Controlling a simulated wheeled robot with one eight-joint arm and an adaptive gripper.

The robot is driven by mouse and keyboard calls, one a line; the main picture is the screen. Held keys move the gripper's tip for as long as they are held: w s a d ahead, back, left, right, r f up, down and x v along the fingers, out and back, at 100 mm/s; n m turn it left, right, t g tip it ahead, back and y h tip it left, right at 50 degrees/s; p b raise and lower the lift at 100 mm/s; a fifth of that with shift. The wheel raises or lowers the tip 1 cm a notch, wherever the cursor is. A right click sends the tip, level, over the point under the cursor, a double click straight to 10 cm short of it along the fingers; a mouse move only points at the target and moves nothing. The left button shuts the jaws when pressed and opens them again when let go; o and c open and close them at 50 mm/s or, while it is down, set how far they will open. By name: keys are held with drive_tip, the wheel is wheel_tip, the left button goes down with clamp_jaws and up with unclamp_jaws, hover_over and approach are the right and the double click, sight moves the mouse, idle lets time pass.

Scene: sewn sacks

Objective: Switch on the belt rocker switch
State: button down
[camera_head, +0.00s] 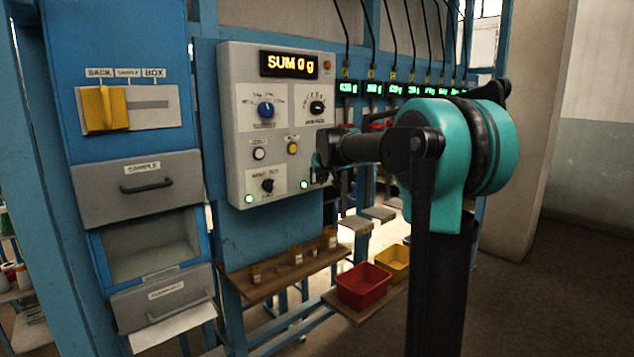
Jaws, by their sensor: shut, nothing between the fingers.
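The grey control panel (230,150) stands left of centre, with a lit "SUM 0 g" display (289,64). I cannot make out the belt rocker switch for certain; the panel's lower right part is partly hidden behind my gripper. My gripper (320,174) is small in the picture, at the panel's lower right edge, with its fingers shut and empty. I cannot tell whether it touches the panel. A green lamp (304,185) glows just left of it, and another green lamp (249,199) glows at the panel's lower left.
The panel also carries a blue knob (266,110), a black selector (268,185) and a yellow button (292,148). A wooden shelf (262,291) with small weights juts out below. A red bin (363,287) and a yellow bin (393,264) stand lower right. Drawers (140,188) are at left.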

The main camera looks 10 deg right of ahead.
drive_tip(key=shift+s+d, duration=0.3)
drive_tip(key=shift+s, duration=0.2)
drive_tip(key=shift+r, duration=0.1)
drive_tip(key=s+d, duration=0.3)
drive_tip(key=s, duration=0.1)
drive_tip(key=shift+r, duration=0.3)
drive_tip(key=s+d+f+g, duration=0.1)
drive_tip(key=s+f+g, duration=0.1)
drive_tip(key=s+f, duration=1.4)
drive_tip(key=s+d+f+m+g, duration=0.1)
drive_tip(key=s+d+f+g, duration=0.1)
drive_tip(key=s+f, duration=1.5)
drive_tip(key=s+g, duration=0.1)
drive_tip(key=s, duration=0.5)
drive_tip(key=shift+s+d+m, duration=0.15)
drive_tip(key=shift+s+m, duration=0.15)
